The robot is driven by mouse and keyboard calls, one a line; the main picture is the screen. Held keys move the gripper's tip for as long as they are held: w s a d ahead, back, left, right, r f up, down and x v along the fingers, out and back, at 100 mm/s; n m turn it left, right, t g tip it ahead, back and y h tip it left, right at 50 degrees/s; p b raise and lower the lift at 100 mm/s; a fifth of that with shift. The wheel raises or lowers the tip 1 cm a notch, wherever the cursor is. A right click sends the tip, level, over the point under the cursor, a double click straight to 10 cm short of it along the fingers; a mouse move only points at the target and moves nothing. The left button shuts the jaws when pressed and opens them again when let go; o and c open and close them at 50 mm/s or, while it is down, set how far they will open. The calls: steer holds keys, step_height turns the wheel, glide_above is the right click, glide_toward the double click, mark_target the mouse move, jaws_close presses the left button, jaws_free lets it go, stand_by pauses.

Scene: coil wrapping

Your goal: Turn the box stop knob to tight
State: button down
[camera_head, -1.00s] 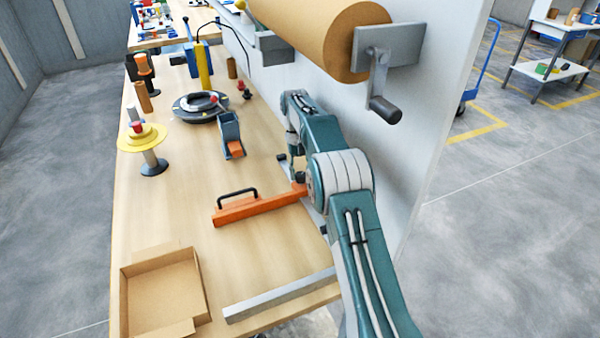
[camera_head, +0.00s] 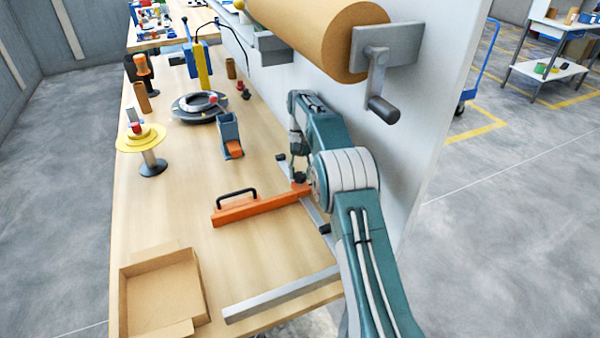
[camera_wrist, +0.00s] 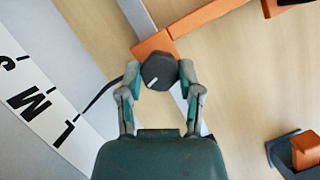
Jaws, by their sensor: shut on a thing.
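The box stop is an orange bar (camera_head: 258,206) with a black handle, lying across the table; part of it also shows in the wrist view (camera_wrist: 204,17). Its dark knob (camera_wrist: 158,71) sits at the bar's end by the metal rail (camera_wrist: 138,16). A white mark on the knob points down and left in the wrist view. My gripper (camera_wrist: 160,80) is shut on the knob, one finger on each side. In the head view the knob (camera_head: 299,177) shows small beneath my gripper, whose fingers are hard to make out.
A scale strip with S, M and L (camera_wrist: 40,104) runs beside the rail. An open cardboard box (camera_head: 124,300) and a metal bar (camera_head: 280,293) lie nearer. A tape dispenser (camera_head: 228,132) stands beyond the stop. A brown paper roll (camera_head: 315,30) with a crank hangs above.

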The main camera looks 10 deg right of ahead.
mark_target(299, 173)
steer(key=shift+c, duration=1.3)
jaws_free()
steer(key=shift+a, duration=0.1)
steer(key=shift+r, duration=0.1)
step_height(299, 173, up, 10)
steer(key=shift+w, duration=0.1)
